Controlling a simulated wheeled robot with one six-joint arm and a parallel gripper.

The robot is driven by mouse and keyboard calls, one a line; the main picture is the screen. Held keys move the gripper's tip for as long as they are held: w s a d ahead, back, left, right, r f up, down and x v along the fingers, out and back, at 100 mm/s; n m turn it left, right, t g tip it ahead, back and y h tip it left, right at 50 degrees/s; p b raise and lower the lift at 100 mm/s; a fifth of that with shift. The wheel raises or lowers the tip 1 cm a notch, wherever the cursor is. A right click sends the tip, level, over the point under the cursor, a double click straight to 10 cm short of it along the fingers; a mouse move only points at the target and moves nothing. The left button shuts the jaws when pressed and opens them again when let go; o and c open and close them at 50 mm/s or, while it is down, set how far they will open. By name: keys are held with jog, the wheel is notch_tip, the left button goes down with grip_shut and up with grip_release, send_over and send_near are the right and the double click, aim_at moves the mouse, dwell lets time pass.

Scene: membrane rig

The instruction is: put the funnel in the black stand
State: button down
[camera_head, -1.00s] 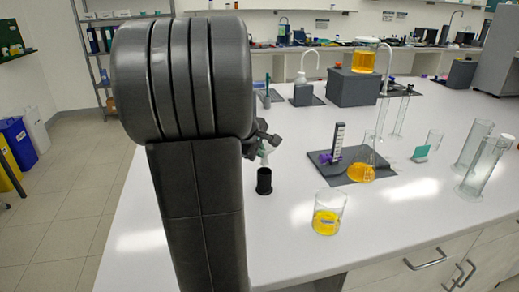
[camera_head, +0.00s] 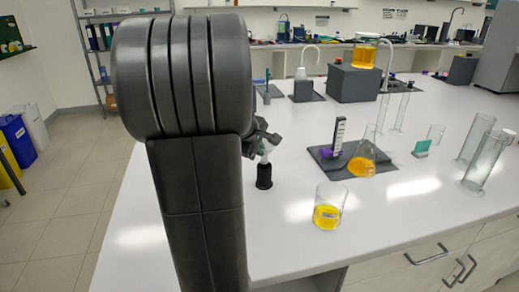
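The black stand (camera_head: 264,179) is a small dark upright holder on the white bench, just right of my arm. The funnel (camera_head: 265,157) is small and pale, directly above the stand, with its lower end at the stand's top opening. How deep it sits in the opening is too small to tell. My gripper (camera_head: 264,142) is at the funnel's upper part and appears shut on it. My dark arm hides much of the gripper and part of the funnel.
A beaker of yellow liquid (camera_head: 328,207) stands to the front right. A flask of orange liquid (camera_head: 362,162) stands on a dark mat (camera_head: 326,163) beside a purple-based rack. Glass cylinders (camera_head: 484,163) stand at the far right. The bench around the stand is clear.

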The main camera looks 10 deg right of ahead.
jog(key=shift+f+b, duration=2.25)
jog(key=shift+f, duration=0.3)
jog(key=c, duration=1.6)
grip_release()
jog(key=shift+r, duration=0.1)
jog(key=p+v, duration=0.1)
jog(key=v, duration=1.2)
jog(key=shift+s+a+r, duration=0.2)
jog(key=shift+r, duration=0.1)
jog(key=shift+f, duration=0.15)
jog(key=x, duration=1.3)
jog(key=shift+w+d+r, duration=0.2)
jog(key=shift+r, duration=0.05)
